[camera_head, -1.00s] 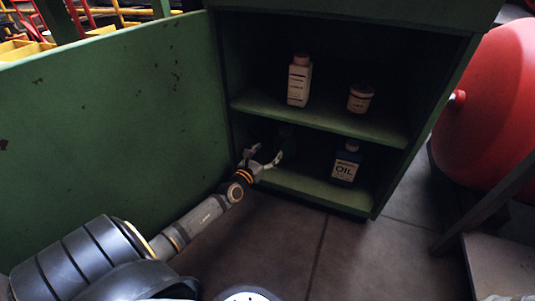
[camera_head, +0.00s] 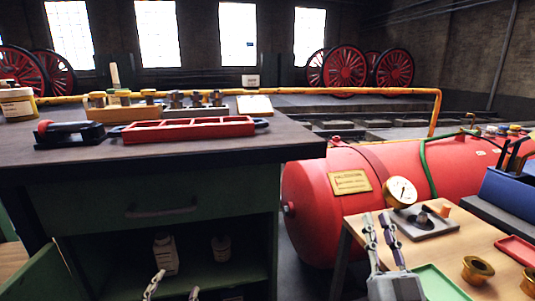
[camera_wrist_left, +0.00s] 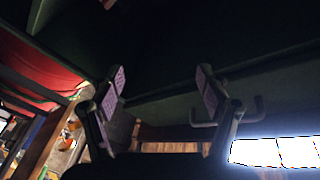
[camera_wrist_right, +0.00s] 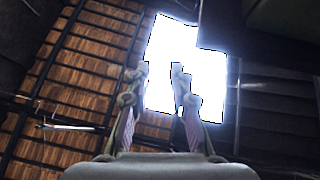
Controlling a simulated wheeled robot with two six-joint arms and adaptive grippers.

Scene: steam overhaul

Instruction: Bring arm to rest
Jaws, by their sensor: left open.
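My left gripper (camera_head: 173,285) shows at the bottom edge of the head view, in front of the open green cabinet (camera_head: 120,206). Its two fingers point up and stand apart with nothing between them; the left wrist view shows the same empty gap (camera_wrist_left: 160,78). My right gripper (camera_head: 377,217) is upright by the left part of the wooden table at the right. Its fingers are apart and empty, also in the right wrist view (camera_wrist_right: 157,75). Most of both arms is out of the head view.
A white bottle (camera_head: 165,254) and a small jar (camera_head: 221,248) stand inside the cabinet. A red tray (camera_head: 188,130) lies on the cabinet top. A red boiler (camera_head: 310,200) lies behind.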

